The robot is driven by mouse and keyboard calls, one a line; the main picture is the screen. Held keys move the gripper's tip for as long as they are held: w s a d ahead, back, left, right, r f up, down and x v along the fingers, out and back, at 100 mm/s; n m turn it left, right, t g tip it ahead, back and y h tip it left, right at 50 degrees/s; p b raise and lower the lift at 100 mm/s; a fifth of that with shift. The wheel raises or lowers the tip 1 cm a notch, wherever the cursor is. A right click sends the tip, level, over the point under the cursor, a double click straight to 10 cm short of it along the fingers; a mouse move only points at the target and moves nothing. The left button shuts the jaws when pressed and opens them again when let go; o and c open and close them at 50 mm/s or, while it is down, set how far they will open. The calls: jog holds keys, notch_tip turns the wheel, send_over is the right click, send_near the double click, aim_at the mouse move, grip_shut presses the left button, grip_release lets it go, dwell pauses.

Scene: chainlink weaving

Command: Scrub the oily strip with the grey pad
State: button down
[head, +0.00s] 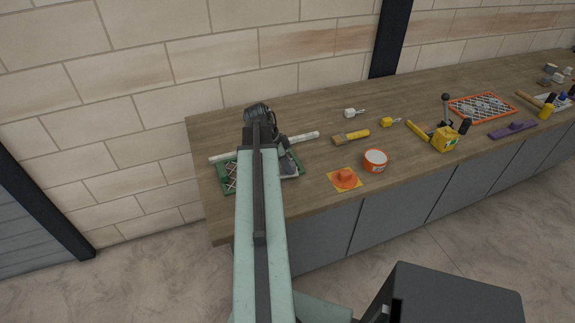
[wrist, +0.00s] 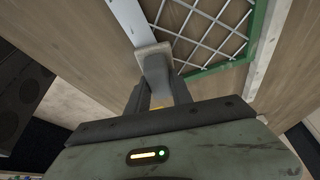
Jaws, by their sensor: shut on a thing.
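My gripper (wrist: 158,92) is shut on the grey pad (wrist: 155,58) in the wrist view. The pad is a pale grey block with a narrower grip part between the fingers. A light grey strip (wrist: 128,18) runs up from the pad, beside a green-framed wire mesh (wrist: 213,25). The pad overlaps the near end of this strip; I cannot tell whether they touch. Any oil is too small to make out.
A long white bar (head: 302,138) lies behind the green frame on the wooden counter (head: 310,205). Further right is an orange-framed mesh (head: 483,107).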

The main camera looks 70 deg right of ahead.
jog(key=shift+w+a+r, duration=0.15)
jog(key=shift+w+a, duration=0.4)
jog(key=shift+w, duration=0.05)
jog(key=shift+w+a, duration=0.6)
jog(key=shift+w, duration=0.1)
jog(key=shift+s+d, duration=1.1)
jog(key=shift+s, duration=0.25)
jog(key=shift+d, duration=0.1)
